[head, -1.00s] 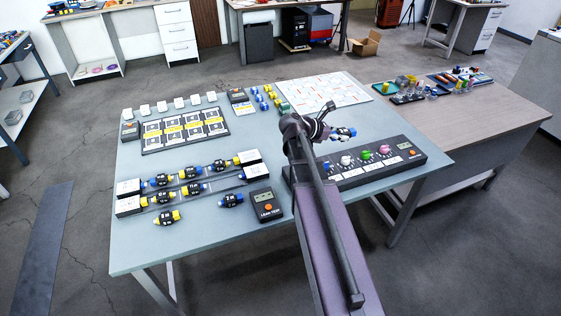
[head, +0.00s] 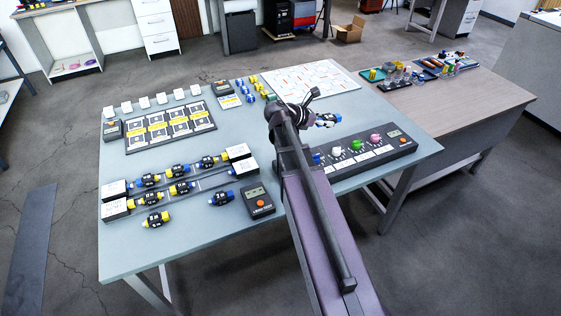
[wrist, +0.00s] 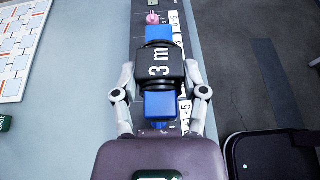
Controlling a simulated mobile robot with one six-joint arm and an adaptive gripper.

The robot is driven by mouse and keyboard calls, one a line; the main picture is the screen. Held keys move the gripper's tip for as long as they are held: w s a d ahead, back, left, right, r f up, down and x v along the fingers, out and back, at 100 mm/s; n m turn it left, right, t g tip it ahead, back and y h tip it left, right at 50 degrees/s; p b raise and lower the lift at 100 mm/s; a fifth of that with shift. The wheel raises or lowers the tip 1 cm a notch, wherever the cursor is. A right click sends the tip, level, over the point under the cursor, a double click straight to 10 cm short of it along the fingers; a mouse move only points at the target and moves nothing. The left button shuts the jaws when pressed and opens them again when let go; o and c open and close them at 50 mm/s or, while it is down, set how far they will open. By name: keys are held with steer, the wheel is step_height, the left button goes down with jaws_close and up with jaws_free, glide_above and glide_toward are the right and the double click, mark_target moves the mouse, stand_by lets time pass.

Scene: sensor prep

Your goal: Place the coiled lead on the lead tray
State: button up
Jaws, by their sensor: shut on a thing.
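My gripper (wrist: 160,92) is shut on a black piece (wrist: 158,68) marked "3 m" with blue ends. One jaw is on each side of it. In the head view the held piece (head: 327,120) shows above the dark panel, partly behind my wrist. I cannot tell from the pictures whether its body is a coil. The dark panel (head: 385,158) carries white, green and pink round parts and a row of white labels. The wrist view shows the panel (wrist: 140,15) beneath the piece, with a pink part at its far end. No tray is clearly marked as the lead tray.
A leak tester (head: 258,200) and a rack of blue-and-yellow fittings (head: 180,188) are left of my arm. A black board with yellow labels (head: 170,128) lies behind them. A white marked sheet (head: 310,80) is at the back. A brown desk (head: 450,95) adjoins on the right.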

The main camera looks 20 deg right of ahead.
steer(key=w+a+f+b, duration=0.4)
steer(key=w+f+b, duration=0.7)
steer(key=w, duration=0.2)
steer(key=shift+w+a+f+n+t, duration=0.15)
steer(key=shift+w+f+n+t, duration=0.15)
steer(key=shift+f, duration=0.1)
steer(key=shift+f+b, duration=0.1)
steer(key=shift+b, duration=0.25)
step_height(320, 180, down, 6)
steer(key=b, duration=0.6)
steer(key=shift+f+b, duration=1.9)
steer(key=shift+f, duration=0.05)
steer(key=shift+f, duration=0.1)
steer(key=o, duration=1.2)
